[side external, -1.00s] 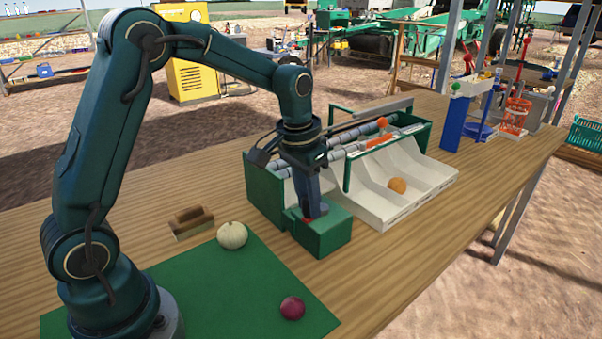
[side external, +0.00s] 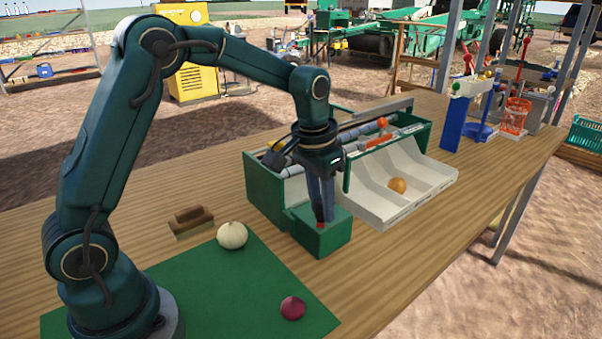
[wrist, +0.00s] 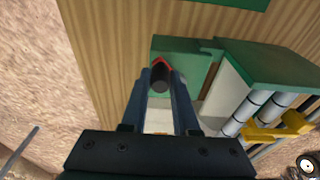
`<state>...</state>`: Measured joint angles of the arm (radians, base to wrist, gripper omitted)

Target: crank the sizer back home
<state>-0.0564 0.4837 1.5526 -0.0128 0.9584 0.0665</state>
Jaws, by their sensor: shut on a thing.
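The sizer (side external: 262,192) is a green-walled machine with grey rollers; its rollers (wrist: 257,101) also show in the wrist view. A green box (side external: 321,241) is at its near end, and it shows in the wrist view too (wrist: 180,62). On the box is a small crank with a red part (wrist: 162,63) and a dark round knob (wrist: 159,84). My gripper (side external: 322,218) points down over the box, its fingers closed around the crank knob. In the wrist view the fingertips (wrist: 160,78) flank the knob. The crank's arm is mostly hidden.
White chutes (side external: 427,178) hold an orange-brown onion (side external: 397,186). A white onion (side external: 232,235) and a red onion (side external: 292,308) lie on the green mat (side external: 215,290). A brown brush (side external: 191,221) lies left. A blue post (side external: 453,122) stands behind right. The front right of the table is clear.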

